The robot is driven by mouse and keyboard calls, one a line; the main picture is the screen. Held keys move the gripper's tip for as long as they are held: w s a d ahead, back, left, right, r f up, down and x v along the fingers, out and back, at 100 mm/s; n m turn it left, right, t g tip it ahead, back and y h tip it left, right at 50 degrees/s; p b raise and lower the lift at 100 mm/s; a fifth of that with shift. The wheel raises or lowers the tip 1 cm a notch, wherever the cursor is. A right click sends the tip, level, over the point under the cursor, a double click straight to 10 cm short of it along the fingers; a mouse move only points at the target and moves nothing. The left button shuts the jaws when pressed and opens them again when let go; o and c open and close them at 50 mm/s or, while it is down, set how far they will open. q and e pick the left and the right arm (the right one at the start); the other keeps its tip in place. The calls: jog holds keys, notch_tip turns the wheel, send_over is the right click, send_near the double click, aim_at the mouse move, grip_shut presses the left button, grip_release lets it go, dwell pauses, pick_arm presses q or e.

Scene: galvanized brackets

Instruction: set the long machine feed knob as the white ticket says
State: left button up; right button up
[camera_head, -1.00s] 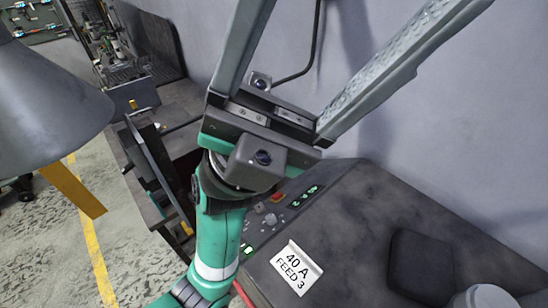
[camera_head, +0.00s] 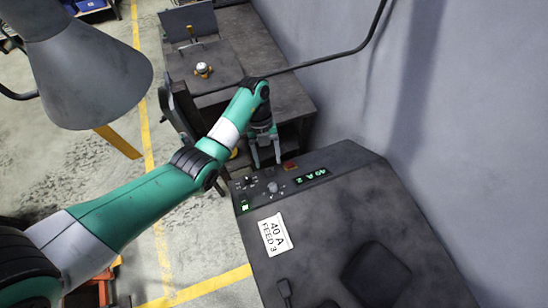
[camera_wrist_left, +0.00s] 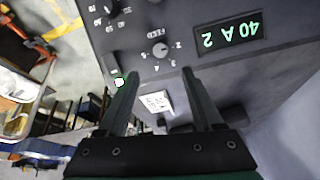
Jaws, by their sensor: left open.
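The white ticket (camera_head: 275,234) lies on the dark sloping top of the long machine (camera_head: 345,215) and reads "40 A FEED 3". The feed knob (camera_head: 272,187) is on the machine's panel. The green display (camera_head: 310,176) reads "40 A 2", upside down in the left wrist view (camera_wrist_left: 229,36). My left gripper (camera_head: 266,164) is open and empty, pointing down above the panel's far edge, apart from the knob. My right gripper is out of view.
A second knob (camera_head: 250,181), a green-lit switch (camera_head: 244,206) and a red button (camera_head: 290,166) sit near the feed knob. A dark workbench (camera_head: 228,50) stands behind. A grey lamp shade (camera_head: 85,70) hangs at left. The wall bounds the right.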

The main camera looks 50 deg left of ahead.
pick_arm(q)
jog(key=b, duration=0.3)
send_over(273, 185)
jog(key=a, duration=0.3)
notch_tip(273, 185, down, 6)
jog(key=x, duration=0.5)
jog(key=shift+w+d+f, duration=0.1)
jog(key=shift+w+d, duration=0.3)
grip_shut()
